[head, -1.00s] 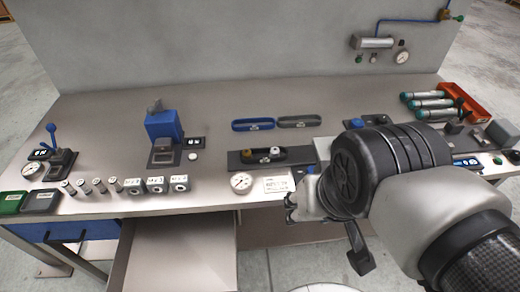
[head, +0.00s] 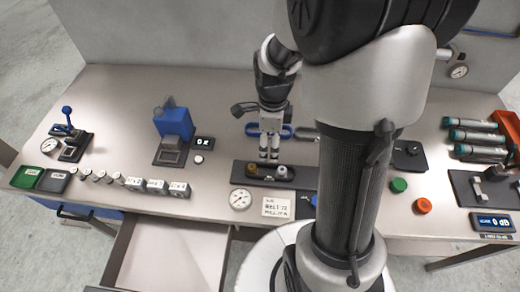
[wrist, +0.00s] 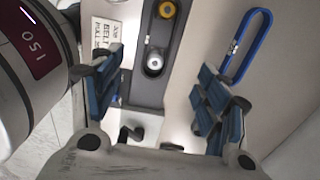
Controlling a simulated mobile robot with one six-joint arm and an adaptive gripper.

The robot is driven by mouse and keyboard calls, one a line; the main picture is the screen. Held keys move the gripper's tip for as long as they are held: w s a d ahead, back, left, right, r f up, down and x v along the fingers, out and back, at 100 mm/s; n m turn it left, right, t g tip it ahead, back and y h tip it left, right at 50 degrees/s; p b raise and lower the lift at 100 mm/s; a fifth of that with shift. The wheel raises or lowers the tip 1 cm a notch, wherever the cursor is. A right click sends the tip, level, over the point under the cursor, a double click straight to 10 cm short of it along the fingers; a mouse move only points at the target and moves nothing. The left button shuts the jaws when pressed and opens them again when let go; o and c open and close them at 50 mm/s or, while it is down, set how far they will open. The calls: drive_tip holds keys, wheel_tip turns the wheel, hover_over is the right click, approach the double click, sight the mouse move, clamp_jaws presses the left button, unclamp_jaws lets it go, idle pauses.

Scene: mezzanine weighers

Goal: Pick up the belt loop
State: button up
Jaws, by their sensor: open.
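A blue belt loop (wrist: 244,48) lies flat on the bench, at the upper right of the wrist view. In the head view the blue loop (head: 286,131) is partly hidden behind my gripper. A grey loop (head: 306,136) beside it is mostly hidden by my arm. My gripper (head: 269,156) points down, open and empty, above the bench near the back edge of the dark pulley fixture. In the wrist view the blue pads of my gripper (wrist: 160,98) stand apart, and the blue loop lies beyond the right-hand pads, not between them.
A gauge (head: 240,199) and a job card (head: 277,207) lie in front. An open drawer (head: 165,250) juts out at the front. Green-ended cylinders (head: 478,135) lie at right.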

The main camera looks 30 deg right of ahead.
sight(269, 174)
wheel_tip(269, 174, down, 15)
drive_tip(key=b, duration=0.5)
drive_tip(key=shift+f, duration=0.15)
drive_tip(key=shift+c, duration=0.5)
drive_tip(key=c, duration=1)
drive_tip(key=shift+r, duration=0.2)
drive_tip(key=shift+c, duration=0.2)
